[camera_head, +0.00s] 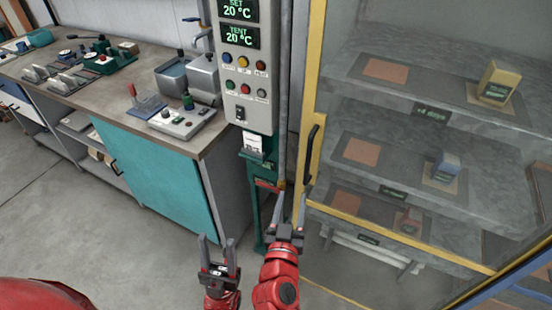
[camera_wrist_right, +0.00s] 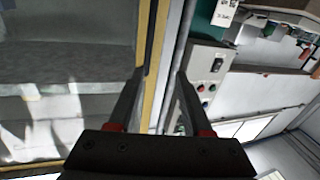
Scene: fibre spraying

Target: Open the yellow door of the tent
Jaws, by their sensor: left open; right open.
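The tent's yellow door (camera_head: 311,75) is a clear panel in a yellow frame on the right of the head view; it looks closed. Its black handle (camera_head: 312,150) is upright on the frame's left side. My right gripper (camera_head: 290,207) is open and empty, below and slightly left of the handle in the head view. In the right wrist view the open fingers (camera_wrist_right: 160,85) point toward the yellow frame (camera_wrist_right: 155,62) and the dark handle (camera_wrist_right: 152,35); contact is not visible. My left gripper (camera_head: 217,255) is open and empty, low at centre left.
A control box (camera_head: 248,85) with displays and buttons hangs on a teal post left of the door. A workbench (camera_head: 62,68) with devices fills the left. Shelves (camera_head: 440,155) with small boxes show behind the door. Grey floor (camera_head: 85,225) is clear at lower left.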

